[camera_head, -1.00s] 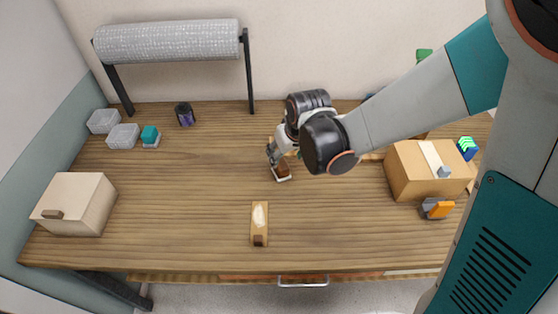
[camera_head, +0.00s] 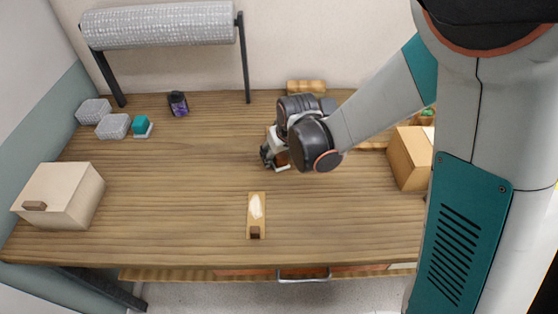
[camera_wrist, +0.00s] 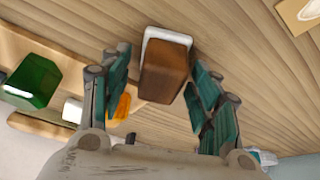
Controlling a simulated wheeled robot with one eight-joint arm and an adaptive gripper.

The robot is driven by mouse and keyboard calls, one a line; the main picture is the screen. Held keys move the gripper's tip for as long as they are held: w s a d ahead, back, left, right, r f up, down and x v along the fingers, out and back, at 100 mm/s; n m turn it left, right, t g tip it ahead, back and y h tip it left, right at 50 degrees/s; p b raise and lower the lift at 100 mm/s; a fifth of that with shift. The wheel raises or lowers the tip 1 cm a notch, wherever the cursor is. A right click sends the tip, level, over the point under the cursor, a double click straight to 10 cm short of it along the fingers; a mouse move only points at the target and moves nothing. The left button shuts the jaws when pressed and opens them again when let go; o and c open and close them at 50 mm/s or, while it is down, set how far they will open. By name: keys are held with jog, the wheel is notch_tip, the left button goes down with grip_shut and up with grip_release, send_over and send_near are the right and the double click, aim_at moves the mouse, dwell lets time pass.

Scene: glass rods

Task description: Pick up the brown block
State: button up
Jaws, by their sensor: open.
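The brown block (camera_wrist: 166,72) sits on a small white tray (camera_wrist: 152,34) on the wooden table. In the wrist view it lies between the two teal fingers of my gripper (camera_wrist: 160,95), with a gap visible on each side. My gripper is open and holds nothing. In the head view the brown block (camera_head: 282,158) shows only partly, beneath my gripper (camera_head: 272,157) near the middle of the table; my wrist hides the rest.
A cardboard box (camera_head: 408,160) stands to the right. A wooden board with a white patch (camera_head: 256,212) lies nearer the front edge. A green object (camera_wrist: 32,82) is left in the wrist view. The left-middle table is clear.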

grip_shut()
jog(key=shift+r, duration=0.1)
notch_tip(320, 180, up, 20)
jog(key=p, duration=1.4)
